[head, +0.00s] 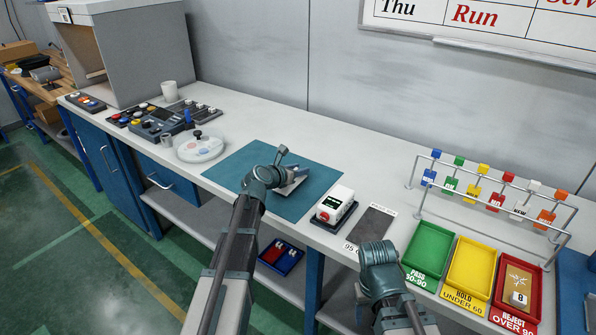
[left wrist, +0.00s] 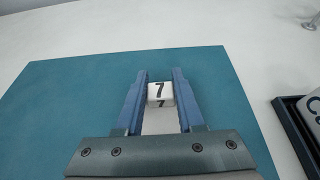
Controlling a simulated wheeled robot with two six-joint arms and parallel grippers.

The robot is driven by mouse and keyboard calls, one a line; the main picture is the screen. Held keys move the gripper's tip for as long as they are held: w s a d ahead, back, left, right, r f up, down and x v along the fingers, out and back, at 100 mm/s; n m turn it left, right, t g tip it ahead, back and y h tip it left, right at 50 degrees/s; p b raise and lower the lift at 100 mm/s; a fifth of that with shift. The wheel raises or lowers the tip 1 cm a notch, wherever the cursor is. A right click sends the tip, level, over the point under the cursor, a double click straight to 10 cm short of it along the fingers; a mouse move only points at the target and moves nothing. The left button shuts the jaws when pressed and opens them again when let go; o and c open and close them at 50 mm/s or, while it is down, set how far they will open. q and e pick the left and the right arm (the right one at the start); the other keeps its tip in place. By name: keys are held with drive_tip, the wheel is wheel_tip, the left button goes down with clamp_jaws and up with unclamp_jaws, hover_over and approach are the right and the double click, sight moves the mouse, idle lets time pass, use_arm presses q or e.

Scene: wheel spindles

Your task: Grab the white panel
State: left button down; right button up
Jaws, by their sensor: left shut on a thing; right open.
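A white panel marked with a black 7 (left wrist: 159,91) is between the two blue fingers of my left gripper (left wrist: 159,88) in the left wrist view. The fingers are shut on its sides, and its lower part runs back between them. In the head view my left gripper (head: 287,180) is low over the teal mat (head: 234,170), where a pale bit of the held piece shows, largely hidden by the gripper. I cannot tell whether the panel touches the mat. My right gripper (head: 377,253) is over the bench's front edge, its fingertips mostly hidden; it holds nothing that I can see.
A white device in a dark tray (head: 333,205) and a dark plate (head: 370,228) lie right of the mat. Green (head: 428,250), yellow (head: 470,268) and red (head: 519,290) bins stand further right, before a tag rack (head: 500,187). A round white fixture (head: 200,149) stands left.

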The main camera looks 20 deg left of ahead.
use_arm(q)
wheel_tip(320, 180, up, 9)
drive_tip(key=p, duration=0.8)
